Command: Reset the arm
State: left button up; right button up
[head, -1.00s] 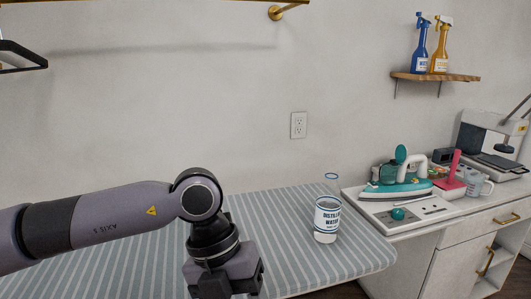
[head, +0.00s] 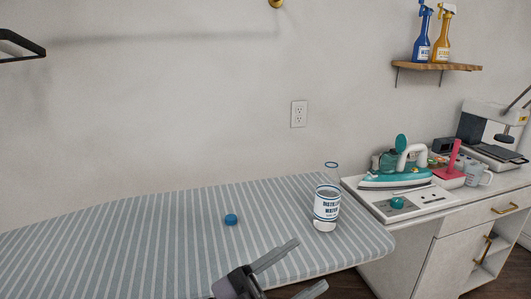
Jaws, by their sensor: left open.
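My left gripper (head: 311,263) is at the bottom of the head view, over the near edge of the striped ironing board (head: 120,235). Its two grey fingers are apart with nothing between them, and they point up and to the right. The rest of my left arm is out of the frame. My right gripper is not in view. A clear distilled water bottle (head: 326,207) stands upright on the board, beyond the fingers and apart from them. A small blue cap (head: 231,219) lies on the board left of the bottle.
A teal iron (head: 394,180) rests on a white station with a teal knob on the cabinet (head: 465,222) at right. A wall shelf (head: 436,66) holds two spray bottles. The board's left side is clear.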

pick_arm(q)
jog(key=w+a+f+n+t+y, duration=0.1)
jog(key=a+f+n+t+y, duration=0.5)
jog(key=f+n, duration=0.25)
jog(key=w+a+f+n+t+y, duration=0.2)
jog(key=a+f+n+t+y, duration=0.1)
jog(key=a+f+n+y, duration=0.5)
jog(key=s+a+f+n+g+y, duration=0.1)
jog(key=s+a+f+g+y, duration=0.2)
jog(key=f, duration=0.6)
jog(key=s+a+f+n+g+y, duration=0.2)
jog(key=s+a+f+g+y, duration=0.1)
jog(key=s+a+f, duration=0.4)
jog(key=s+f, duration=0.2)
jog(key=s, duration=0.1)
jog(key=shift+s+a+f+y, duration=0.15)
jog(key=shift+s+y, duration=0.1)
jog(key=shift+y, duration=0.05)
